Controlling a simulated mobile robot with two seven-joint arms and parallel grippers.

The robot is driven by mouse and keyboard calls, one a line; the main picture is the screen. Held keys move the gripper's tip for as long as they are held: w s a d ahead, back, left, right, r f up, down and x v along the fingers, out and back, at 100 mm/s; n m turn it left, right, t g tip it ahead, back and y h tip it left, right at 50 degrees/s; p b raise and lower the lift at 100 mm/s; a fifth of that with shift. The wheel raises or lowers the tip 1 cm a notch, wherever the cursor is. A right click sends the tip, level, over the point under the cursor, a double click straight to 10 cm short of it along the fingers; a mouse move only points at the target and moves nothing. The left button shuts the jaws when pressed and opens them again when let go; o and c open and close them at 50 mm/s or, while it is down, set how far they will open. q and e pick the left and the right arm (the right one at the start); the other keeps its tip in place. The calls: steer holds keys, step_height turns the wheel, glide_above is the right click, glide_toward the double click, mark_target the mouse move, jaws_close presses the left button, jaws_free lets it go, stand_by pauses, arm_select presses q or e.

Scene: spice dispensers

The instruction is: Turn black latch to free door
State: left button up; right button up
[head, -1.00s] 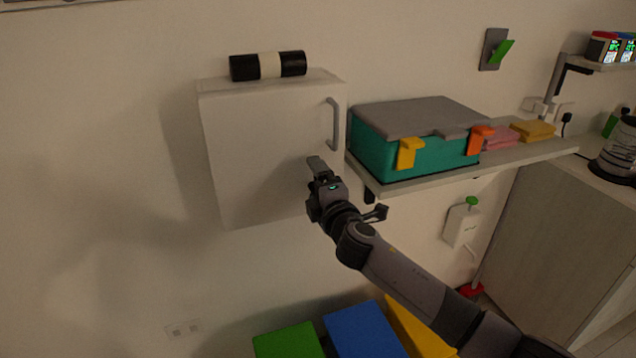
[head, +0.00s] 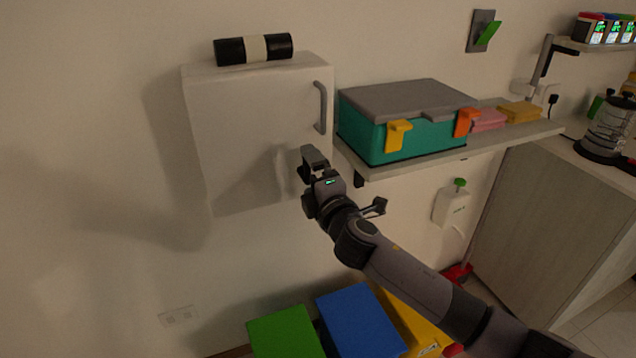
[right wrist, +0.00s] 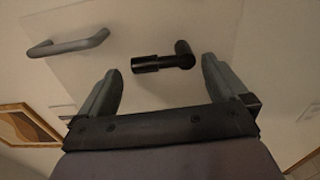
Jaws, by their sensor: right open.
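The black latch (right wrist: 163,60) shows in the right wrist view on the white cabinet face. It has a bar and a rounded knob end at its right, and lies roughly across that view. My right gripper (right wrist: 163,72) is open, with one finger on each side of the latch; I cannot tell whether either finger touches it. The white cabinet door (head: 245,125) is shut in the head view, with a grey handle (head: 320,107), also seen in the right wrist view (right wrist: 68,45). My right gripper (head: 312,158) hides the latch in the head view. My left gripper is not in view.
A black and white roll (head: 254,49) lies on the cabinet. A teal case (head: 365,137) with a grey lid stands on the shelf (head: 500,135) just right of my gripper. Green (head: 285,333) and blue (head: 360,322) boxes stand below. The wall left of the cabinet is clear.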

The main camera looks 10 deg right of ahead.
steer(key=shift+s+d, duration=0.15)
steer(key=shift+s, duration=0.7)
steer(key=shift+s+d, duration=0.15)
steer(key=shift+s, duration=0.7)
steer(key=s+d+f+m+g, duration=0.2)
steer(key=s+f+m+g, duration=0.2)
steer(key=s+f+m, duration=0.7)
steer(key=s+d+f+m+g, duration=0.1)
steer(key=s+d+f+m, duration=0.2)
steer(key=s+f, duration=0.5)
steer(key=s+d+f+m+g+h, duration=0.1)
steer(key=s+d+f+m+g, duration=0.1)
steer(key=s+d+f+m, duration=0.2)
steer(key=s+f, duration=0.3)
steer(key=s, duration=0.4)
steer(key=shift+s+d+f, duration=0.15)
steer(key=shift+s+f, duration=0.2)
steer(key=shift+f, duration=0.05)
